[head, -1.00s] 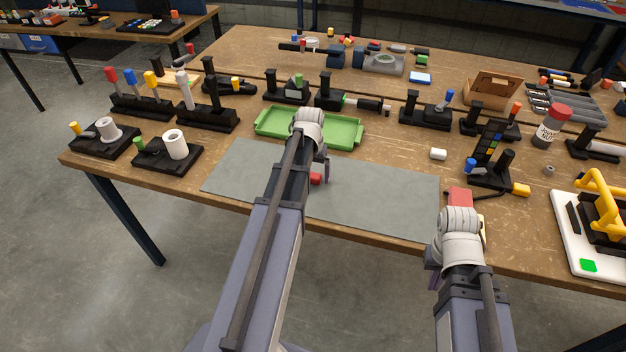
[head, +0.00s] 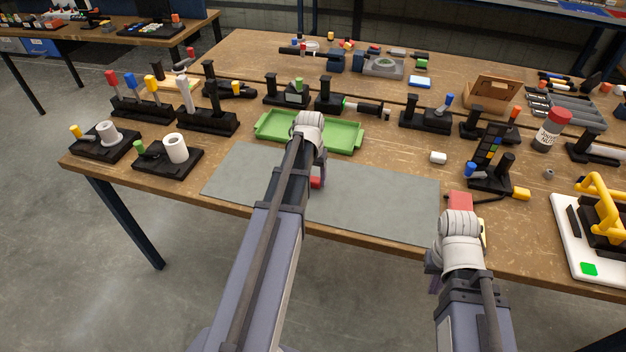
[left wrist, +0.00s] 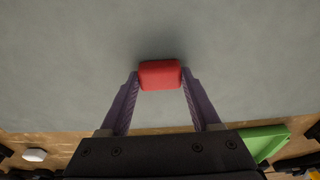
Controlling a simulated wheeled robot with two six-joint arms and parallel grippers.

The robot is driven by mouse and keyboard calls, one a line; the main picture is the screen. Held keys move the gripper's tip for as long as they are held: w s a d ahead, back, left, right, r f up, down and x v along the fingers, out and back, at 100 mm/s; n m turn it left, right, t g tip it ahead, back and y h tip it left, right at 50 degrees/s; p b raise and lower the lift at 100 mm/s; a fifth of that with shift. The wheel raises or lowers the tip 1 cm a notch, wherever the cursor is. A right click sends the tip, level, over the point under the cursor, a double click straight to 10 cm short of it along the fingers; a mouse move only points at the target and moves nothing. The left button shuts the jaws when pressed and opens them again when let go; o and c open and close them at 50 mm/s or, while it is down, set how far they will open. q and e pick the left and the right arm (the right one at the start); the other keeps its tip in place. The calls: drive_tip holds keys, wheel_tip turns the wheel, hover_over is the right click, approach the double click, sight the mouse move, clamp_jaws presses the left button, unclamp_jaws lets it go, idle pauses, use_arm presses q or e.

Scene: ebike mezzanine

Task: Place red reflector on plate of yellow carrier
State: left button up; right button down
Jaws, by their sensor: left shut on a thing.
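The red reflector (left wrist: 160,75) is a small red block over the grey mat, between the tips of my left gripper (left wrist: 160,88). The left gripper is shut on it, with one finger at each side. In the head view the reflector (head: 316,182) shows partly behind my left gripper (head: 321,172). The yellow carrier (head: 603,200) has a yellow handle frame on a black block. It stands on a white plate (head: 572,240) with a green square, at the right edge. My right gripper (head: 435,277) is low at the table's front edge, mostly hidden by its arm.
The grey mat (head: 390,205) is otherwise clear. A green tray (head: 350,143) lies behind it. A red block (head: 460,200) lies just beyond my right arm.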

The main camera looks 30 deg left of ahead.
sight(313, 179)
use_arm(q)
drive_tip(key=shift+r, duration=0.15)
wheel_tip(313, 179, up, 10)
drive_tip(key=p, duration=0.9)
drive_tip(key=shift+f+p, duration=0.2)
drive_tip(key=shift+p, duration=0.2)
